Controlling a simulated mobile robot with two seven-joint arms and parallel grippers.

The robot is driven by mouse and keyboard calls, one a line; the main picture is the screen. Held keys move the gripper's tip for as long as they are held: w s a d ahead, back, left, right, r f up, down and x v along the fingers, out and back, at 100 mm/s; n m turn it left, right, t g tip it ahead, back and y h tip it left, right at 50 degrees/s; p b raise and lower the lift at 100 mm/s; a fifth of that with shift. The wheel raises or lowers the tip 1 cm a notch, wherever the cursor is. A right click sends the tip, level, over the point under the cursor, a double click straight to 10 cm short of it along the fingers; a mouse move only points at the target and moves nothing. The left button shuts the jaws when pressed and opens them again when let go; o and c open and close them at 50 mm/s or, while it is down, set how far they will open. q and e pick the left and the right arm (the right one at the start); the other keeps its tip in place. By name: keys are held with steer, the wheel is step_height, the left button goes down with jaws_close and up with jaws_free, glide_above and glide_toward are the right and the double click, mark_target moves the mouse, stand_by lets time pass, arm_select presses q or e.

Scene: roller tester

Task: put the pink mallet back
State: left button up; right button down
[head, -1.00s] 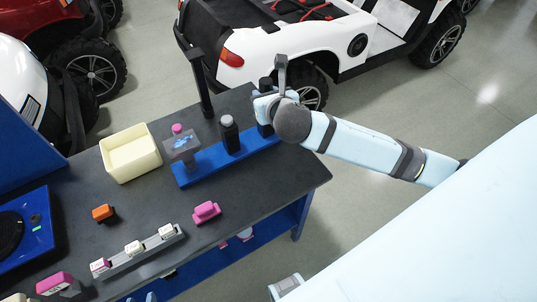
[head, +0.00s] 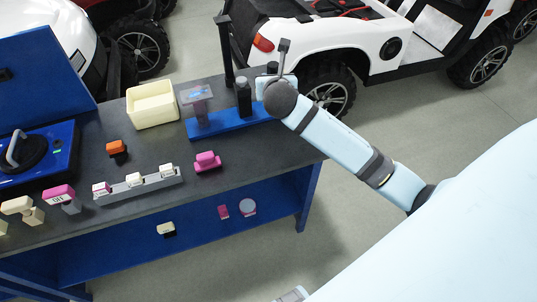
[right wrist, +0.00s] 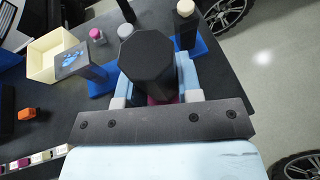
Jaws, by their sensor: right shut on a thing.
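My right gripper (head: 268,84) is at the right end of the blue rack on the table. In the right wrist view it is shut on the mallet (right wrist: 147,58), whose black octagonal end faces the camera. A dark pink part shows between the fingers below that end. The rest of the mallet is hidden by the gripper and its own top. The blue rack (head: 209,128) bears a dark card with a blue picture (head: 197,92) and a black bottle-like piece (head: 243,98). I cannot tell whether the mallet touches the rack.
A cream bin (head: 152,105) stands left of the rack, and a tall black post (head: 226,50) behind it. A pink block (head: 207,160), an orange block (head: 117,147) and a grey strip (head: 138,187) lie in front. White vehicles stand behind the table.

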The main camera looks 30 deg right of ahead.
steer(key=shift+f, duration=0.15)
steer(key=shift+f+b, duration=1.1)
steer(key=shift+f, duration=8.95)
steer(key=c, duration=0.8)
jaws_free()
steer(key=shift+f, duration=0.1)
